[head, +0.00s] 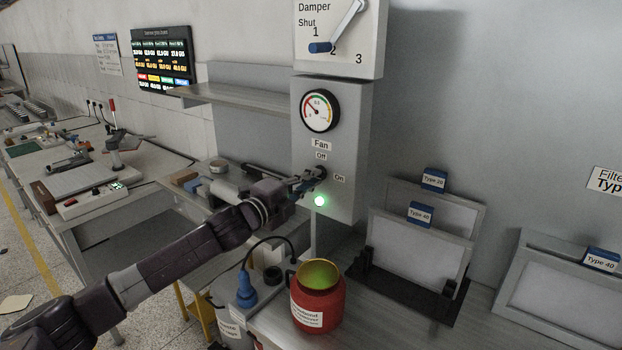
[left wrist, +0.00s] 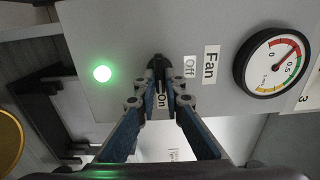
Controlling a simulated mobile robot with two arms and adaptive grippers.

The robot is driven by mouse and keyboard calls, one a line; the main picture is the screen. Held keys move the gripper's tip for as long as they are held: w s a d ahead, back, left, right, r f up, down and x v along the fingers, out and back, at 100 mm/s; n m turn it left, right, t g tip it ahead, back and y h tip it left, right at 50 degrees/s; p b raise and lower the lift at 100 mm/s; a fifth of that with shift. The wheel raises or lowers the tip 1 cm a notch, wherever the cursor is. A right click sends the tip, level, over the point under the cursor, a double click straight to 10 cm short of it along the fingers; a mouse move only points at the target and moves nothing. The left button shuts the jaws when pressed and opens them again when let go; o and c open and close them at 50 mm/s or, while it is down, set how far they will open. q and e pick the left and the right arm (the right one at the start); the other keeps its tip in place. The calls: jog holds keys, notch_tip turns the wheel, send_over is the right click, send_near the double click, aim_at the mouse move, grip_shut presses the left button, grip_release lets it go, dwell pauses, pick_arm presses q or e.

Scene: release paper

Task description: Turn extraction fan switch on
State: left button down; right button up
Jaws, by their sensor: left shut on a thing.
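The fan switch (head: 320,171) is a small dark knob on the front of a grey control box, with an "Off" label above it and an "On" label to its right. In the left wrist view the black knob (left wrist: 157,66) sits between the fingertips of my left gripper (left wrist: 157,88). In the head view my left gripper (head: 309,180) reaches the box from the left and is shut on the knob. The fingers partly hide the knob, so its exact pointing is hard to tell. A round green lamp (head: 320,201) below the switch is lit. My right gripper is not in view.
A pressure gauge (head: 320,110) is above the switch, and a damper lever (head: 347,20) is higher up. Filter panels (head: 420,246) stand to the right. A shelf (head: 240,94) juts out left of the box.

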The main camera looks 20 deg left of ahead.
pick_arm(q)
jog(key=shift+f, duration=0.1)
jog(key=c, duration=2)
grip_release()
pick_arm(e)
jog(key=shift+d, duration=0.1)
pick_arm(q)
jog(key=shift+v, duration=6.05)
